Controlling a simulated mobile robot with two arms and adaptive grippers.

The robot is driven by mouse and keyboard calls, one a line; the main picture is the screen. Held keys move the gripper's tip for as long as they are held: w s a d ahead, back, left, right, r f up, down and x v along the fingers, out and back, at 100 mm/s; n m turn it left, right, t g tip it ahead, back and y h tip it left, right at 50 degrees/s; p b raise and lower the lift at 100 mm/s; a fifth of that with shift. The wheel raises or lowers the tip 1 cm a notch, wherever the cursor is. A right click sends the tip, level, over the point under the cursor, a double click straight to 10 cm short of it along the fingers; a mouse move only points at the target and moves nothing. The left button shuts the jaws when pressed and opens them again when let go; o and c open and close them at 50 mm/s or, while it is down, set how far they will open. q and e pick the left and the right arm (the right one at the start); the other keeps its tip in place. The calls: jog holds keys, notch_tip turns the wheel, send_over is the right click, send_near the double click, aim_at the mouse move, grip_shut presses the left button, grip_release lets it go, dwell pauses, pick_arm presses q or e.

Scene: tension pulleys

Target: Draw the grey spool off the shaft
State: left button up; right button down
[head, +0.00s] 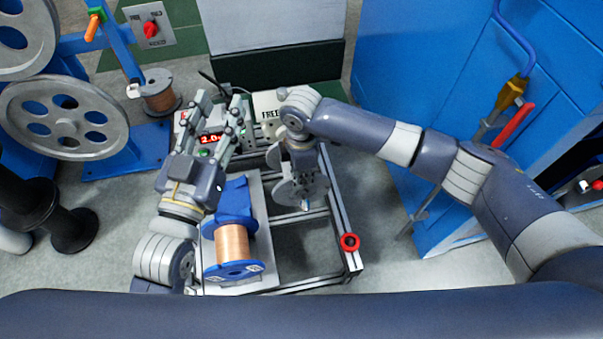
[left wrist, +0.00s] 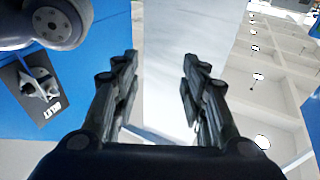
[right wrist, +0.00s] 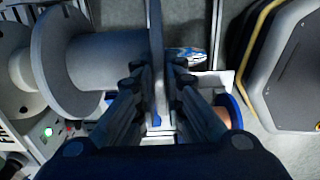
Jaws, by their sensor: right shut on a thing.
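The grey spool (head: 312,190) is partly hidden under my right gripper in the head view. In the right wrist view the grey spool (right wrist: 105,60) lies sideways, with a wide flange at each end of its barrel. My right gripper (right wrist: 160,75) is shut on the nearer flange, one finger on each side. I cannot tell how far the spool sits along the shaft, which is mostly hidden. My left gripper (head: 228,100) is raised over the frame, left of the spool. Its fingers (left wrist: 160,85) are apart with nothing between them.
A copper wire spool with blue flanges (head: 232,245) sits on the frame at front left. A control box with a red display (head: 209,138) stands behind. Large grey pulleys (head: 68,118) are at left, a blue cabinet (head: 440,80) at right.

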pick_arm(q)
jog(key=shift+a+f+g, duration=0.1)
jog(key=shift+f+g, duration=0.4)
jog(key=shift+f, duration=0.35)
pick_arm(e)
jog(key=shift+s, duration=0.15)
pick_arm(q)
jog(key=shift+a+f+g+p, duration=0.1)
jog(key=shift+f+g+p, duration=0.2)
jog(key=shift+f, duration=0.25)
jog(key=shift+f+y, duration=0.1)
jog(key=shift+y, duration=0.3)
pick_arm(e)
jog(key=shift+s, duration=0.1)
pick_arm(q)
jog(key=shift+f, duration=0.3)
jog(key=shift+a+f+g, duration=0.2)
jog(key=shift+f+g, duration=0.3)
jog(key=shift+f, duration=0.15)
pick_arm(e)
jog(key=shift+s, duration=0.1)
pick_arm(q)
jog(key=shift+s+f+g+p, duration=0.1)
jog(key=shift+f+g+p, duration=0.2)
jog(key=shift+f, duration=0.1)
pick_arm(e)
jog(key=shift+s+d, duration=0.1)
pick_arm(q)
jog(key=shift+a+f, duration=0.1)
jog(key=shift+f, duration=0.15)
